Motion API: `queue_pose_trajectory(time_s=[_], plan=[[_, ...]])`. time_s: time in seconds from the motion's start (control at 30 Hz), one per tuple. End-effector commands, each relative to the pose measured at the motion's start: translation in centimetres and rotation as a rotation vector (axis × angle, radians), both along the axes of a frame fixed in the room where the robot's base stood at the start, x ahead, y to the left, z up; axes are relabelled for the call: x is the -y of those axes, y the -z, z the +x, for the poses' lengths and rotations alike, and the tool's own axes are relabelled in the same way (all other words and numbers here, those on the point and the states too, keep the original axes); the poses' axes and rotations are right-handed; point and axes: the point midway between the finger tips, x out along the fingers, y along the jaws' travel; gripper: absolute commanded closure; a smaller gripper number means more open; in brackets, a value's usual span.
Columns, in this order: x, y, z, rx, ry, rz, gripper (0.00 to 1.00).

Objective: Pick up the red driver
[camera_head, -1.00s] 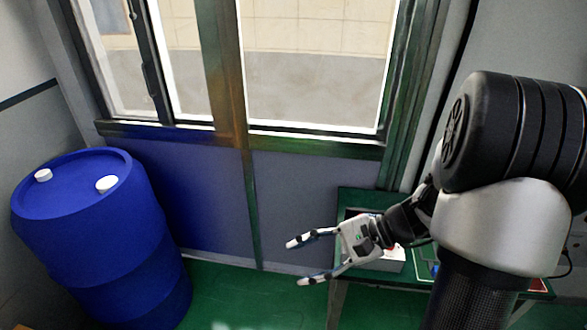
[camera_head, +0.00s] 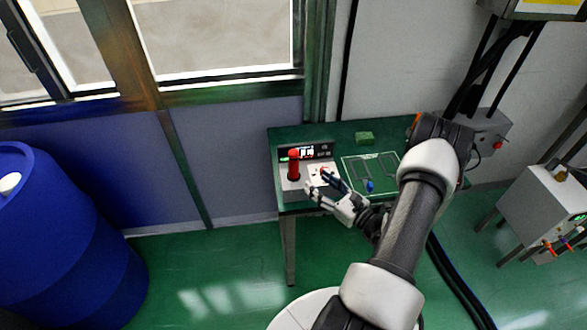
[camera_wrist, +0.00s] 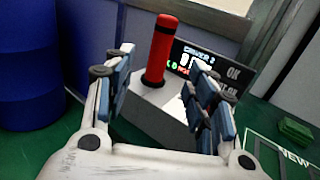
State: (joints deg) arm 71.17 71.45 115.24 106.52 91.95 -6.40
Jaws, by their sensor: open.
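The red driver (camera_head: 293,165) stands upright on a white and grey device (camera_head: 290,184) at the left end of a green table. In the wrist view the red driver (camera_wrist: 160,50) has a black band below its top and stands beyond my fingertips, seen between them. My gripper (camera_head: 320,184) is open and empty, to the right of and in front of the driver. In the wrist view my gripper (camera_wrist: 160,80) shows both fingers apart, with nothing between them touching.
A lit display (camera_head: 306,151) stands behind the driver. On the green table (camera_head: 345,131) lie a green block (camera_head: 364,138), a marked board (camera_head: 386,160) and a small blue item (camera_head: 370,186). A blue barrel (camera_head: 60,240) stands at left. The floor between is clear.

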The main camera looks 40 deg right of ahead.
Motion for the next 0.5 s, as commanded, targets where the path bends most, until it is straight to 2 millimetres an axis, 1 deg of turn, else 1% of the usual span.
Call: queue_pose_trajectory(time_s=[0.03, 0.2, 0.3, 0.5], plan=[[-0.2, 0.1, 1.3, 0.000, -0.007, -0.003, 0.49], [-0.3, 0.1, 4.8, 0.000, -0.006, -0.002, 0.49], [-0.4, 0.1, 6.2, 0.000, -0.005, -0.002, 0.49], [-0.3, -0.1, 7.4, 0.001, -0.003, -0.001, 0.49]])
